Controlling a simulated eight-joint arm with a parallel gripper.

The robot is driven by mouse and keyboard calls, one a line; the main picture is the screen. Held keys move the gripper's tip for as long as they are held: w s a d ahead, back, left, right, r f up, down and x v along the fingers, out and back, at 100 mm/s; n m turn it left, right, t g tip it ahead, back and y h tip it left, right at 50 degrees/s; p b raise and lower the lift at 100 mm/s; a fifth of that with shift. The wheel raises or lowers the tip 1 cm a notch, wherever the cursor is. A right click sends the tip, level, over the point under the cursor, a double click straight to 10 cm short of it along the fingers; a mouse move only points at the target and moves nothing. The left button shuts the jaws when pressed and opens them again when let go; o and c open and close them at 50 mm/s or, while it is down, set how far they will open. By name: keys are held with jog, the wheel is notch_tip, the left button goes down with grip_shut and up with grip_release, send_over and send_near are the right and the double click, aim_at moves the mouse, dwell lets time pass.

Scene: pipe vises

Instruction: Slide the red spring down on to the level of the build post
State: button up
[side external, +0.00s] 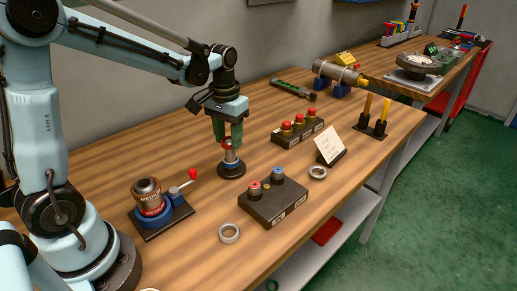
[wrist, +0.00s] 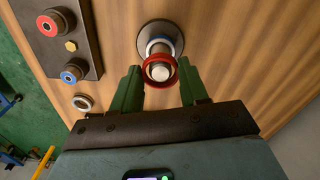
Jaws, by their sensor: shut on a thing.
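The build post (side external: 232,167) stands upright on a round dark base on the wooden bench. In the wrist view its pale metal tip (wrist: 160,72) shows inside the red spring (wrist: 146,72), which looks like a red ring around the post's upper part. A white and blue ring lies lower on the post, near the base. My gripper (side external: 228,142) points down over the post with its green fingers shut on the red spring, one at each side. The fingers partly hide the spring in the side view.
A dark block (side external: 273,207) with red-topped and blue-topped pegs stands in front. A rack (side external: 298,136) with several red caps and a white card (side external: 329,145) are to the right. A blue-based vise (side external: 150,208) with a red-knobbed lever is at left. Loose metal rings (side external: 229,233) lie near the front edge.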

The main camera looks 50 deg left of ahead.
aim_at(229, 142)
jog(key=shift+f, duration=2.05)
jog(key=o, duration=1.1)
notch_tip(229, 142, up, 12)
jog(key=shift+s+d, duration=0.1)
jog(key=s+d+f+m+t, duration=0.2)
jog(key=s+d+m+t, duration=0.1)
jog(key=s+d+t, duration=0.3)
jog(key=s+t, duration=0.1)
jog(key=s, duration=0.1)
jog(key=shift+s+d+f, duration=0.25)
jog(key=shift+s+d, duration=0.1)
